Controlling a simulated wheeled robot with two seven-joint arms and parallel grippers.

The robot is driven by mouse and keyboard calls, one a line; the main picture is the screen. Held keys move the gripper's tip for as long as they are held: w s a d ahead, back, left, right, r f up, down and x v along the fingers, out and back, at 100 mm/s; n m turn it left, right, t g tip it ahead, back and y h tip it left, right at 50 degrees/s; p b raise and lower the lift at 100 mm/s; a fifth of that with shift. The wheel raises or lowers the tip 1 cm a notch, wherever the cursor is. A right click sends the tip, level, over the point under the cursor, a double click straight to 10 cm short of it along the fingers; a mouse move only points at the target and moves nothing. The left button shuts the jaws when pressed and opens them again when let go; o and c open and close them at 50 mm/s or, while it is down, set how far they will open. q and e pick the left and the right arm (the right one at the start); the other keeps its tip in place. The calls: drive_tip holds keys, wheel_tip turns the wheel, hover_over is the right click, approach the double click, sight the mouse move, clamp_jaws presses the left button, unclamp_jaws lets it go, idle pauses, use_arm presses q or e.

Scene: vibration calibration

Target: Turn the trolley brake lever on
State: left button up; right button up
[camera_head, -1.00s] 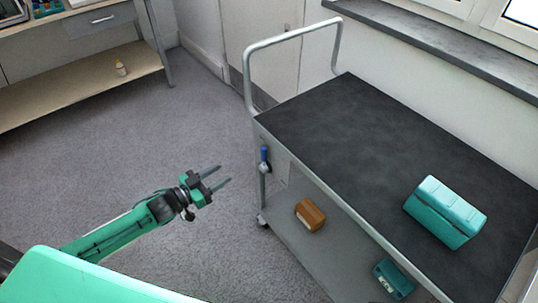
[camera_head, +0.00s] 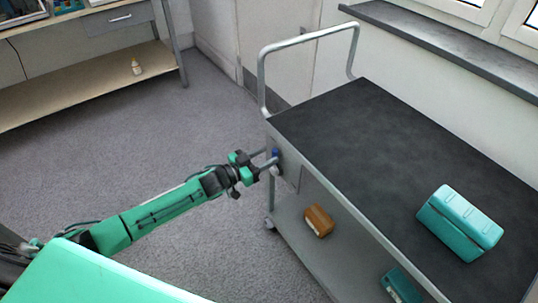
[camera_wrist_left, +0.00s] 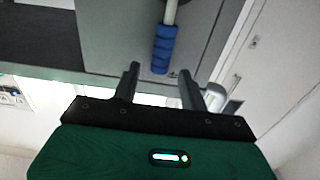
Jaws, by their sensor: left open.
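The trolley (camera_head: 400,140) stands at the right in the head view, with a black top and a grey lower shelf. Its brake lever (camera_head: 276,154) has a blue grip and sits on the trolley's near left end. In the left wrist view the blue ribbed grip (camera_wrist_left: 163,50) lies ahead of and between the two fingers. My left gripper (camera_head: 270,163) is open at the lever, and its fingers partly cover the lever in the head view. The left wrist view shows the open fingers (camera_wrist_left: 160,88) with nothing between their bases; contact with the grip cannot be told. My right gripper is not in view.
A teal case (camera_head: 460,222) lies on the trolley top. A brown box (camera_head: 319,221) and a teal box (camera_head: 402,286) are on the lower shelf. A workbench (camera_head: 100,85) with a small bottle stands at the back left. The floor between is clear.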

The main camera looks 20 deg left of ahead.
use_arm(q)
drive_tip(key=shift+x, duration=0.8)
drive_tip(key=shift+c, duration=0.2)
clamp_jaws()
